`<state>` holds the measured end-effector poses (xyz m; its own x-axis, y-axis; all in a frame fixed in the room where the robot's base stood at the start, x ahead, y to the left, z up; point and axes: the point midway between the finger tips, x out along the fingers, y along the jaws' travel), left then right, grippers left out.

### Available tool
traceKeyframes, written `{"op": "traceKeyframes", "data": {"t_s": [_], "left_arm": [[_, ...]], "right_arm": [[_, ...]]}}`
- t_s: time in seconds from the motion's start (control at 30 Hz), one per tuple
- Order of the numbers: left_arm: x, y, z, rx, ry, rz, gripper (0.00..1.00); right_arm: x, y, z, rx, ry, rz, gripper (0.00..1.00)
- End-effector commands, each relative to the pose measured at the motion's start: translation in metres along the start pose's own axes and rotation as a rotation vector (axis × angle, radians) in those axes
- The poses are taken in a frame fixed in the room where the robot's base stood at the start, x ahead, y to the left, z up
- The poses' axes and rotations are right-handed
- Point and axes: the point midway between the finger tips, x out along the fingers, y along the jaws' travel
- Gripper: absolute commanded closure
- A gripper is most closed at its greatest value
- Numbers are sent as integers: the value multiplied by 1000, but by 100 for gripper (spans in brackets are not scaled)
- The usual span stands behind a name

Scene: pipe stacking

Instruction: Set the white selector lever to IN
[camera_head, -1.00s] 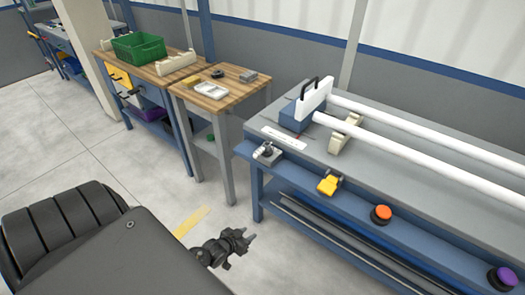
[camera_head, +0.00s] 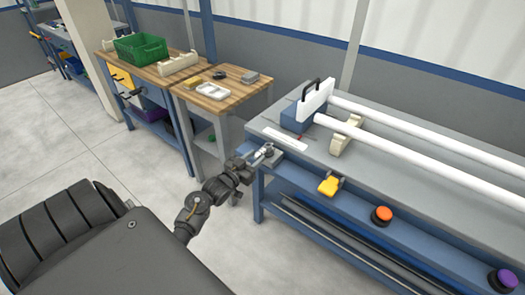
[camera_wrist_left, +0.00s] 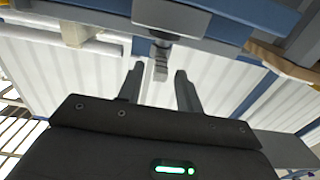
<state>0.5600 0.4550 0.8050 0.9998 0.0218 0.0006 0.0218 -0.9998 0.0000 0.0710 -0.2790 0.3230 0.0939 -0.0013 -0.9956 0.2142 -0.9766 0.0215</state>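The selector (camera_head: 268,152) is a small grey unit on the front left corner of the bench, with a short pale lever. My left gripper (camera_head: 254,160) is right at it in the head view, partly covering it. In the left wrist view, the lever (camera_wrist_left: 161,66) hangs from a grey housing (camera_wrist_left: 172,17). It sits just ahead of the gap between the fingertips of my left gripper (camera_wrist_left: 160,78). The fingers are apart, with nothing visibly held. The lever's setting and any IN marking cannot be read. My right gripper is not in view.
On the bench (camera_head: 400,174) are a white label strip (camera_head: 285,138), long white pipes (camera_head: 390,147) and a cream support (camera_head: 346,137). A yellow control (camera_head: 330,185), orange button (camera_head: 382,215) and purple button (camera_head: 503,279) line the front ledge. A wooden table (camera_head: 240,88) stands behind left.

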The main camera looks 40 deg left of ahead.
Motion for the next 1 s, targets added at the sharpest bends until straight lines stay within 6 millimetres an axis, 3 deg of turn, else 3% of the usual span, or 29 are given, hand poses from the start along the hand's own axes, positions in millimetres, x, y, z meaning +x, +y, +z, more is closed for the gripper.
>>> {"op": "traceKeyframes", "data": {"t_s": [0.1, 0.3, 0.67, 0.97, 1.0], "left_arm": [[22, 0, -1, 0, 1, 0, 65], [44, 0, 0, 0, 0, 0, 65], [50, 0, 1, 1, -1, 0, 65], [50, 0, 1, 0, -1, 0, 100], [50, 0, 1, 0, -1, 0, 100]], "right_arm": [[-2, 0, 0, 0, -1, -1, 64], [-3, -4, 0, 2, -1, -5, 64], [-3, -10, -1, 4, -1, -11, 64], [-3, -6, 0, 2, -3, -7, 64], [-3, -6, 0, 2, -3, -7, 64]]}}
